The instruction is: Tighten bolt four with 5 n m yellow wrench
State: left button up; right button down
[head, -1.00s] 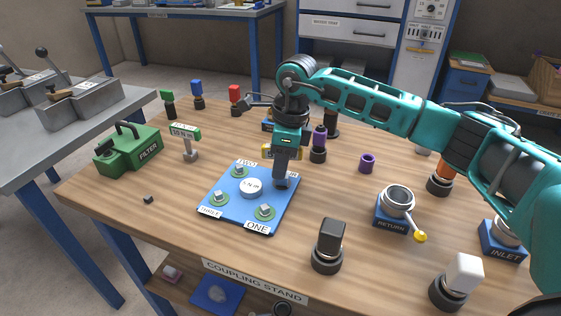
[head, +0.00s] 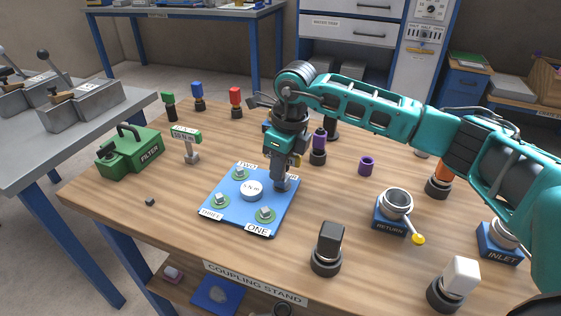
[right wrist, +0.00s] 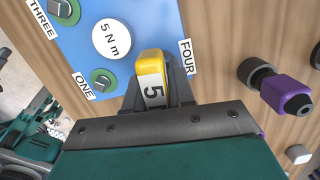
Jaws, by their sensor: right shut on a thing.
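My right gripper (head: 281,180) points down over the far right corner of the blue plate (head: 240,208), at the FOUR label (right wrist: 186,58). It is shut on the yellow wrench (right wrist: 152,72), which bears a white "5" label; a little yellow also shows in the head view (head: 297,161). Bolt four and the wrench's lower end are hidden by the gripper and wrench, so I cannot tell how they meet. Bolts one (head: 265,213), two (head: 240,173) and three (head: 220,199) are uncovered. A white "5 N m" disc (head: 252,190) marks the plate's middle. My left gripper is not in view.
A green 10 N m wrench (head: 186,134) stands behind the plate, beside the green filter box (head: 128,152). A purple-topped post (head: 319,146) stands close right of my gripper. A black block (head: 329,242), return fitting (head: 396,210) and inlet fitting (head: 500,240) stand to the right.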

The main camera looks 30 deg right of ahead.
jog(key=shift+m, duration=0.7)
jog(key=m+p, duration=0.1)
jog(key=m, duration=0.2)
jog(key=shift+d+m+h, duration=0.1)
jog(key=shift+m+h, duration=0.2)
jog(key=shift+f+m, duration=0.1)
jog(key=shift+m, duration=0.9)
jog(key=shift+m+h+p, duration=0.3)
jog(key=shift+m+p, duration=0.1)
jog(key=shift+m, duration=0.3)
jog(key=c, duration=0.9)
grip_release()
